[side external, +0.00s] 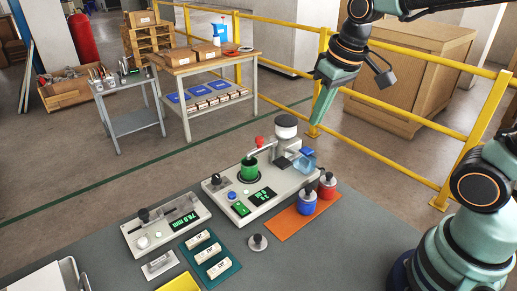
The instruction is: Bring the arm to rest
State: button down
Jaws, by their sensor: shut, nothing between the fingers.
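My gripper (321,108) is at the end of my arm, which reaches in from the upper right. Its pale green fingers are shut, point down and hold nothing. It hangs in the air above the bench, behind and above the right end of the white testing device (262,207). It appears apart from everything on the bench.
A smaller device (165,222) with a display stands to the left. Pale tiles (207,254) lie on a teal mat. Red and blue weights (306,203) stand on an orange mat (285,222). A metal knob (258,243) stands in front. Yellow railing (430,122) runs behind.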

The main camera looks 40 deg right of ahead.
jog(key=shift+s+d+r+t, duration=0.15)
jog(key=shift+s+t, duration=0.4)
jog(key=shift+s, duration=0.75)
jog(key=shift+s+d+r+t, duration=0.15)
jog(key=shift+s+t, duration=0.4)
jog(key=shift+s, duration=0.7)
